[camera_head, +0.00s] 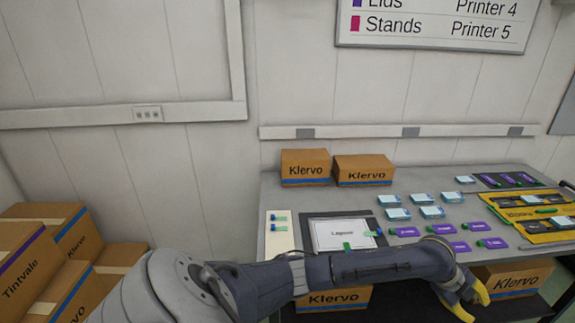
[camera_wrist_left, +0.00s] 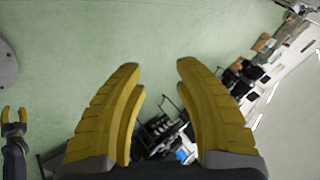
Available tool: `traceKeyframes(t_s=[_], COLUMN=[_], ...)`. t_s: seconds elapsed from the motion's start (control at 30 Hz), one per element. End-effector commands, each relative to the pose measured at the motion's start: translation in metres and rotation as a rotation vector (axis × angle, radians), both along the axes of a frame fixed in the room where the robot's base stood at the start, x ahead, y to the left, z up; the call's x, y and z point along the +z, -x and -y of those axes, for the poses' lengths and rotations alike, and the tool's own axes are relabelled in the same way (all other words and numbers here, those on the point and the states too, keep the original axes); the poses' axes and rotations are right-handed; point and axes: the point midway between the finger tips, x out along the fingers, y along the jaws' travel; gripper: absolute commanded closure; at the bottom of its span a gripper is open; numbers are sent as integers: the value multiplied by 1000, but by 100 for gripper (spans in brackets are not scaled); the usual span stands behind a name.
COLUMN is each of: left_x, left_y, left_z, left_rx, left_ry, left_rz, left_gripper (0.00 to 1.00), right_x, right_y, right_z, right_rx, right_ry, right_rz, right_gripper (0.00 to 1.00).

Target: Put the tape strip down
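Green strips that look like tape lie on the table: one at the lower edge of the white "Layout" sheet (camera_head: 342,234), one at its right edge, and others by the purple labels (camera_head: 405,232). Which one is the task's tape strip, I cannot tell. My left gripper (camera_head: 478,298) is in front of the table's front edge, apart from the strips. In the left wrist view its yellow fingers (camera_wrist_left: 158,85) are spread with nothing between them. What looks like my right gripper (camera_wrist_left: 14,114) shows small at the left edge of that view, fingers apart and empty.
A pale card (camera_head: 279,243) with small blue and green pieces lies left of the sheet. Light-blue boxes (camera_head: 424,198) and yellow trays (camera_head: 535,207) are to the right. Klervo cartons (camera_head: 363,169) stand at the back, and more (camera_head: 335,299) below. My left arm crosses the table front.

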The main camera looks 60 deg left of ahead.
Motion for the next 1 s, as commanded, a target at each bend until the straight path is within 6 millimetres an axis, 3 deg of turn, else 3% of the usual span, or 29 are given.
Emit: traceKeyframes(t_s=[0.1,0.27,0.47,0.67,0.77,0.87,1.0], left_x=[3,-3,-42,-122,-174,-237,-335], left_y=[12,20,21,25,36,59,116], left_z=[21,32,25,-5,-24,-47,-82], left_rx=[46,128,271,459,561,677,850], left_ry=[100,209,304,343,346,342,319], left_rz=[28,40,4,-81,-132,-193,-286], left_gripper=[68,68,68,68,68,68,68], right_x=[0,0,0,0,0,0,0], right_y=[0,0,0,0,0,0,0], right_z=[0,0,0,0,0,0,0], right_rx=[0,0,0,0,0,0,0], right_ry=[0,0,0,0,0,0,0], right_rz=[0,0,0,0,0,0,0], right_gripper=[65,65,65,65,65,65,65])
